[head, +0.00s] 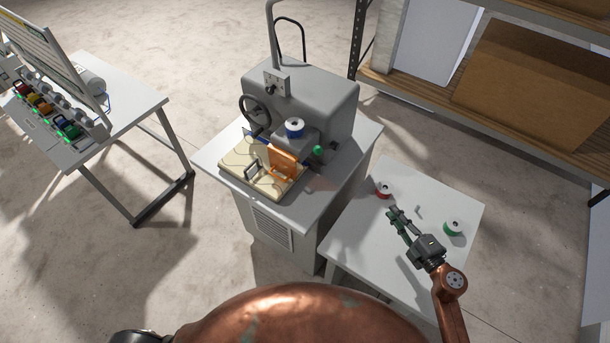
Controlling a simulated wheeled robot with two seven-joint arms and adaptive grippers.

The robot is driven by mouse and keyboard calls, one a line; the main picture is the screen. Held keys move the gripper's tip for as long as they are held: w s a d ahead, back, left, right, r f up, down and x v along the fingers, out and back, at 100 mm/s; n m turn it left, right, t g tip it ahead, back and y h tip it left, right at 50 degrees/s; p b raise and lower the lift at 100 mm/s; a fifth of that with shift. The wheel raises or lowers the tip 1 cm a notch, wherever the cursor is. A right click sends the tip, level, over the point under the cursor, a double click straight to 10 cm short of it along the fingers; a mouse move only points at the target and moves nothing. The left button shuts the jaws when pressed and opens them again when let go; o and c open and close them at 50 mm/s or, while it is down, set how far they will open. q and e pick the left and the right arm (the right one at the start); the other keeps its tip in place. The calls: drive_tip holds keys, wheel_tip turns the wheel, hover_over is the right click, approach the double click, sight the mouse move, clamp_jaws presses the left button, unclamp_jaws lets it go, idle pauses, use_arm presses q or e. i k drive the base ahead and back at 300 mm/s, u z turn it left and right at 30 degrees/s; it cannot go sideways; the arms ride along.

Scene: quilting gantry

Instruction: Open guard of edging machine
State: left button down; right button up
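The edging machine (325,100) is a grey unit on a pale cabinet in the middle of the head view, with a black handwheel on its left side. Its orange guard (283,161) stands upright at the front of the machine head, over the cream patterned work plate; it looks closed across the stitching area. My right gripper (396,218) is over the white side table, to the right of and nearer than the guard, well apart from it. Its fingers look spread, with nothing seen between them. My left gripper is not in view.
A blue-topped spool (294,128) sits on the machine. A thread-rack table stands left; shelving (430,95) with a cardboard box (535,85) stands right.

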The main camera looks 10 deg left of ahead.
sight(284, 163)
drive_tip(key=z, duration=1.35)
drive_tip(key=k, duration=1.2)
drive_tip(key=u, duration=1.65)
drive_tip(key=i, duration=1)
drive_tip(key=z, duration=0.05)
